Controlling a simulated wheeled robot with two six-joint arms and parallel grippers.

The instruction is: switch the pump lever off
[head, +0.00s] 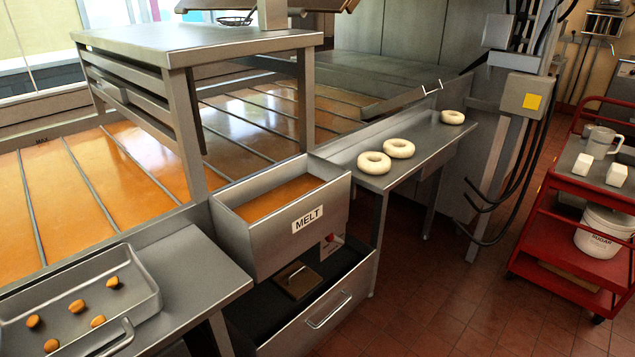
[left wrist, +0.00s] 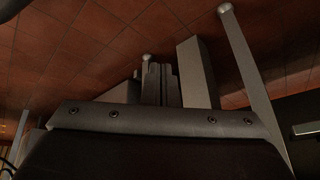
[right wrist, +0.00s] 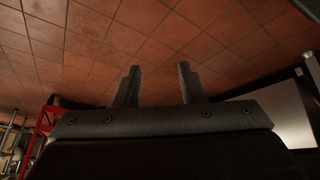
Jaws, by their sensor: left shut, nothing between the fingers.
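I cannot pick out the pump lever for certain. In the head view a small red part (head: 331,238) shows on a grey plate beneath the tank marked MELT (head: 308,222); its shape is too small to tell. In the left wrist view a pale bar with a rounded end (left wrist: 238,50) stands at the right, and a small round knob (left wrist: 147,58) shows just behind the fingers. My left gripper (left wrist: 161,72) is shut and empty; I cannot tell whether it touches the knob. My right gripper (right wrist: 158,76) is open and empty above the tiled floor. Neither gripper shows in the head view.
An open drawer (head: 325,318) juts out below the tank. A steel shelf (head: 432,138) holds three pale rings (head: 374,163). A tray (head: 140,262) with several small orange pieces lies at lower left. A red cart (head: 545,215) stands at right. The floor between is clear.

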